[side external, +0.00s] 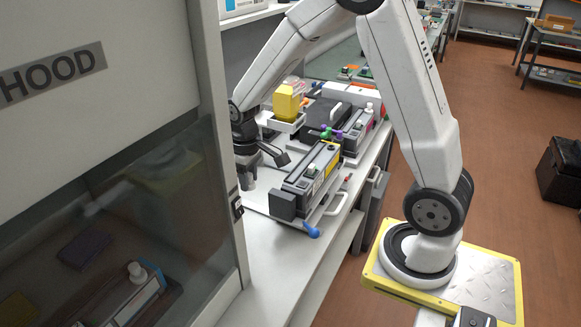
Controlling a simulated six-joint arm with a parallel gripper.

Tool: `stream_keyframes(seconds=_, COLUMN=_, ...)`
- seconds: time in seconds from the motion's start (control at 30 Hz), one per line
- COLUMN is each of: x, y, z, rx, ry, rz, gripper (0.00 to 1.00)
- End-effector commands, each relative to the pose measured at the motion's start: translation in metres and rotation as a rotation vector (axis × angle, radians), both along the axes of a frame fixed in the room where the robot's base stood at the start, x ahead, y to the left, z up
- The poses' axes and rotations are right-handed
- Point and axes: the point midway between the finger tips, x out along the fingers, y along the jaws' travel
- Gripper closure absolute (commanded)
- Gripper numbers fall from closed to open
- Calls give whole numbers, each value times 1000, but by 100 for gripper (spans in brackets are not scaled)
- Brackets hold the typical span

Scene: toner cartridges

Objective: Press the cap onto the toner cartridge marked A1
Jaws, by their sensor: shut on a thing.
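A grey and black toner cartridge (313,170) lies on the bench with a dark grey block (282,205) at its near end and a blue knob (311,232) beside its near right corner. Its marking is too small to read, so I cannot tell whether it is A1. My gripper (262,168) is just left of this cartridge, above the light bench top. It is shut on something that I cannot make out. I cannot single out the cap for sure, nor tell whether the gripper touches the cartridge.
A second cartridge (357,133) with green and purple parts lies behind. A yellow container (287,103) stands in a white tray at the back. The fume hood (105,110) closes off the left. The bench front (285,270) is clear.

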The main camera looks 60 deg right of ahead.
Motion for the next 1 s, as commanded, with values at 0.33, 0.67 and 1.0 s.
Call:
stream_keyframes(seconds=0.33, x=-17, y=-90, z=25, rx=-2, ry=-3, rz=100, gripper=100)
stream_keyframes(seconds=0.67, x=-56, y=-172, z=50, rx=-4, ry=-4, rz=209, gripper=100)
stream_keyframes(seconds=1.0, x=-100, y=-229, z=71, rx=-4, ry=-2, rz=303, gripper=100)
